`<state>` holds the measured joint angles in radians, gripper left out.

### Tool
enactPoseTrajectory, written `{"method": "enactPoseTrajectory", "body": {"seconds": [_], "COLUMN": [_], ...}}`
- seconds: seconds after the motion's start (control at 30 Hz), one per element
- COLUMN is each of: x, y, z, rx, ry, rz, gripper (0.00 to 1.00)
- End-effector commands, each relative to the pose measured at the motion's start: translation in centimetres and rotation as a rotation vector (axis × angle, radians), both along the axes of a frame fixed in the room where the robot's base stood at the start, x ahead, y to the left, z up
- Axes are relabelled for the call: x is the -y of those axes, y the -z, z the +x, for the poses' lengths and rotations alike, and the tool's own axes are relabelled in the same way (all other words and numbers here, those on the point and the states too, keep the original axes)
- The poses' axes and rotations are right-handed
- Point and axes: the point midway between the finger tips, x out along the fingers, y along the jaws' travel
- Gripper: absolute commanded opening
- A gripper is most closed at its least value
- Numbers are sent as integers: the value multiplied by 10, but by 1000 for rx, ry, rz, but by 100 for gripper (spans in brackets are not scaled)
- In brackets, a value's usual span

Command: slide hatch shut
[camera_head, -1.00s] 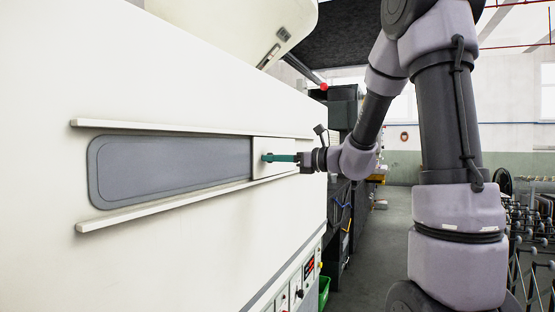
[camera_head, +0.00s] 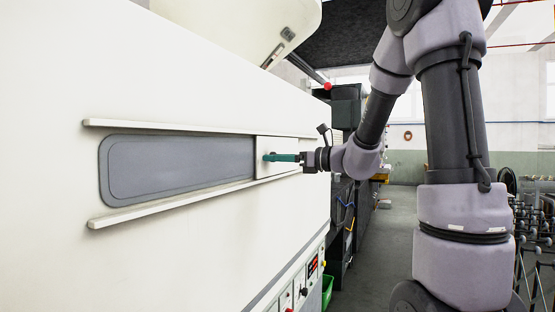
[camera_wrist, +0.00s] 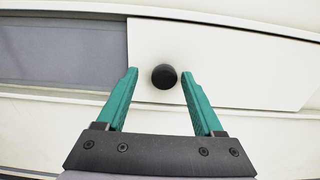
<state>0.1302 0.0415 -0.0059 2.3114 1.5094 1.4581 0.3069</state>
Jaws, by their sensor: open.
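The hatch (camera_head: 287,149) is a white sliding panel between two rails on the white machine's face. It sits at the right end of the rails, and the dark grey recessed opening (camera_head: 180,167) is uncovered to its left. A round black knob (camera_wrist: 164,76) stands on the hatch in the wrist view. My gripper (camera_head: 267,157) is at the hatch. In the wrist view my gripper (camera_wrist: 159,77) has its two green fingers apart, one on each side of the knob, with gaps between them and it. The head view hides the knob behind the fingers.
The upper rail (camera_head: 180,127) and lower rail (camera_head: 160,209) stick out from the machine face. A control panel (camera_head: 300,285) is lower right. A green bin (camera_head: 327,290) stands on the floor beyond. The aisle floor (camera_head: 385,240) is clear at right.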

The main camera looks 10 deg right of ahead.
Motion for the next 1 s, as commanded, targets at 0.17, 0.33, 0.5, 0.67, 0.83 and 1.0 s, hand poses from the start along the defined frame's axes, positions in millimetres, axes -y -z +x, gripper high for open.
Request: {"method": "enactPoseTrajectory", "body": {"seconds": [0.17,0.33,0.5,0.67,0.83,1.0], "x": [18,46,70,83,86,86], "y": [-1,0,0,0,0,0], "z": [-11,-33,-51,-61,-64,-64], "rx": [1,0,0,0,0,0], "ry": [5,6,3,1,-1,-1], "rz": [0,1,0,0,0,0], "gripper": [69,69,69,69,69,69]}}
